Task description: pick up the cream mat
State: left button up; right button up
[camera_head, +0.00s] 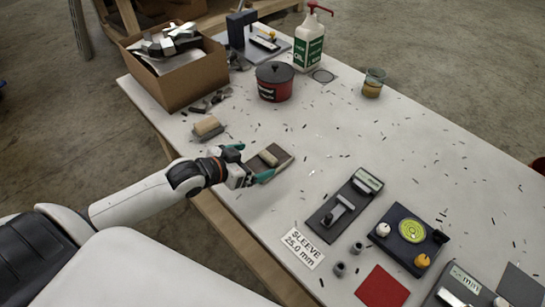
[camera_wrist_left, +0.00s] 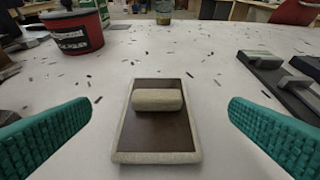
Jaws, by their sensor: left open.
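A flat brown piece with a cream rim (camera_wrist_left: 158,157) lies on the white table in the left wrist view; it is the closest match to the cream mat. A cream rounded block (camera_wrist_left: 158,100) rests on it. In the head view the brown piece (camera_head: 283,158) and block (camera_head: 268,157) lie just beyond my left gripper (camera_head: 252,162). The gripper is open, with one teal finger on each side in the left wrist view (camera_wrist_left: 160,122). Nothing is between the fingers' pads in contact. My right gripper is not in view.
A red pot (camera_head: 274,86) and a cardboard box (camera_head: 176,75) stand farther back. A tan block on a grey base (camera_head: 207,127) is near the table's left edge. A dark fixture (camera_head: 345,205) lies to the right. Dark shavings are scattered over the table.

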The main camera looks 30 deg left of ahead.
aim_at(268, 156)
pick_arm(q)
jog(key=x, duration=0.3)
jog(key=shift+w+f, duration=0.1)
jog(key=shift+w, duration=0.1)
jog(key=shift+w+d+f, duration=0.2)
jog(key=shift+w+f, duration=0.1)
jog(key=shift+w, duration=0.2)
jog(key=p+x, duration=0.1)
jog(key=x, duration=0.3)
jog(key=shift+w+f, duration=0.25)
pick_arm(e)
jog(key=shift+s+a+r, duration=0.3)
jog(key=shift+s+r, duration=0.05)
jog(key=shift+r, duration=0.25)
pick_arm(q)
jog(key=shift+a, duration=0.1)
jog(key=shift+c, duration=1.1)
jog(key=shift+r, duration=0.1)
jog(key=c, duration=0.8)
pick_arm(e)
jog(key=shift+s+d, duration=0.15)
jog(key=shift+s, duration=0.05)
